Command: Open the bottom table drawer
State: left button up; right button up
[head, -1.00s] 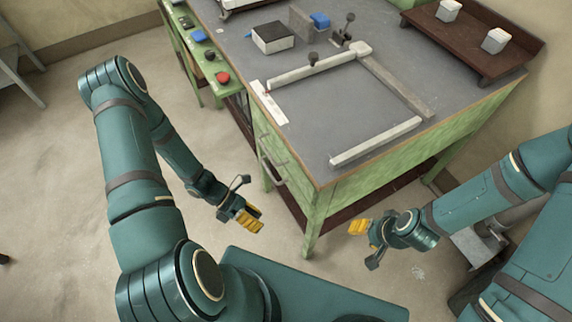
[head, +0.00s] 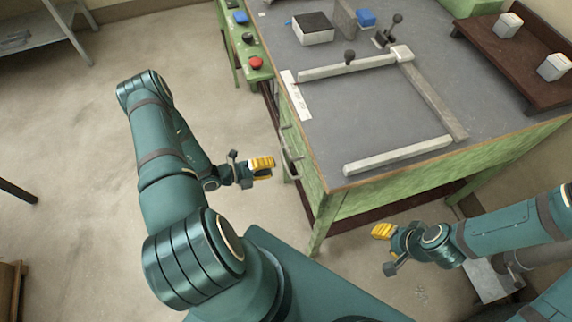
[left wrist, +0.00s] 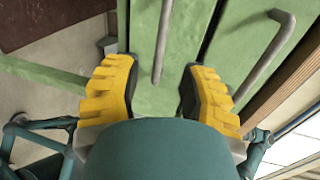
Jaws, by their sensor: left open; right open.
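The green table (head: 400,185) has drawers on its left side. In the left wrist view, two green drawer fronts lie side by side, each with a grey bar handle. The bottom drawer handle (left wrist: 163,42) lines up between the fingers of my left gripper (left wrist: 160,85); the top drawer handle (left wrist: 268,55) is to the right, nearer the wooden tabletop edge. Both drawers look shut. In the head view, my left gripper (head: 262,168) is open and empty, just left of the drawer side. My right gripper (head: 382,231) is open and empty, in front of the table.
On the grey tabletop lie a light bar frame (head: 398,155), clamps, a black-topped box (head: 313,28) and a brown tray (head: 540,70) with white blocks. A narrow green stand with buttons (head: 256,63) adjoins the table's far left.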

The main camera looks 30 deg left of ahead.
aim_at(286, 164)
pick_arm(q)
jog(key=x, duration=0.6)
grip_shut()
